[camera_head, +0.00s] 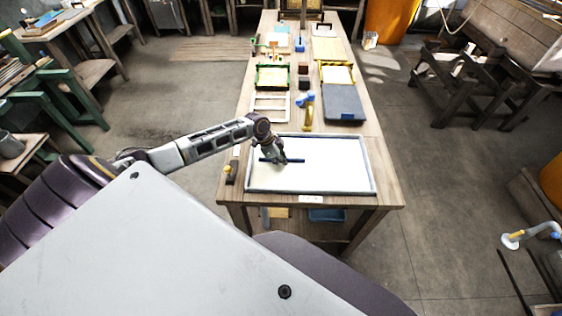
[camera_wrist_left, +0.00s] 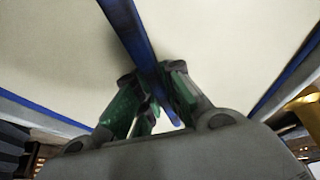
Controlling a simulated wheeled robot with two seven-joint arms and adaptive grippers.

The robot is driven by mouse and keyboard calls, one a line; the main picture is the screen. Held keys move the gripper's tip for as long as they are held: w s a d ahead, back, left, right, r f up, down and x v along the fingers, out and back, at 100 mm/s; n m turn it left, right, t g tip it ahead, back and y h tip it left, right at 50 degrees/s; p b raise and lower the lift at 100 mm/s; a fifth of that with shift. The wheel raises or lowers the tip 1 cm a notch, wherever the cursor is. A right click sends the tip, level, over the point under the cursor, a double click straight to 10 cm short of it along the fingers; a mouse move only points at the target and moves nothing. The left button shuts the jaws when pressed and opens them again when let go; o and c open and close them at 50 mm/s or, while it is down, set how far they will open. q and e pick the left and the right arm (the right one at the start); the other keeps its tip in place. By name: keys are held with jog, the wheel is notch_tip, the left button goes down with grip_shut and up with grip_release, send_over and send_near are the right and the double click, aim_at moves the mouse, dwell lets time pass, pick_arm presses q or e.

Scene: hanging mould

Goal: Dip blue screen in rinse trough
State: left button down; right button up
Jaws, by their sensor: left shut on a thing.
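My left gripper (camera_head: 277,160) is over the left-middle part of a shallow, pale-filled trough (camera_head: 370,178) with a blue-grey rim, at the near end of the table. It is shut on a dark blue bar (camera_head: 296,161), which looks like an edge of the blue screen. In the left wrist view the green-padded fingers (camera_wrist_left: 155,105) grip the blue bar (camera_wrist_left: 128,22), with pale surface on both sides. The trough's blue rim (camera_wrist_left: 290,75) shows at right. I cannot tell whether the screen touches the pale surface; the rest of it is hidden. My right gripper is out of view.
A gold tap (camera_head: 307,117) with blue handles stands behind the trough. Beyond it are a grey slab (camera_head: 344,104), a pale wooden frame (camera_head: 270,106) and green-edged (camera_head: 272,77) and yellow-edged frames. A small brush-like tool (camera_head: 230,174) lies left of the trough.

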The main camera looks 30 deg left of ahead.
pick_arm(q)
jog(key=shift+w+d, duration=0.4)
jog(key=shift+d, duration=0.25)
jog(key=shift+w+d, duration=0.3)
jog(key=shift+d, duration=0.25)
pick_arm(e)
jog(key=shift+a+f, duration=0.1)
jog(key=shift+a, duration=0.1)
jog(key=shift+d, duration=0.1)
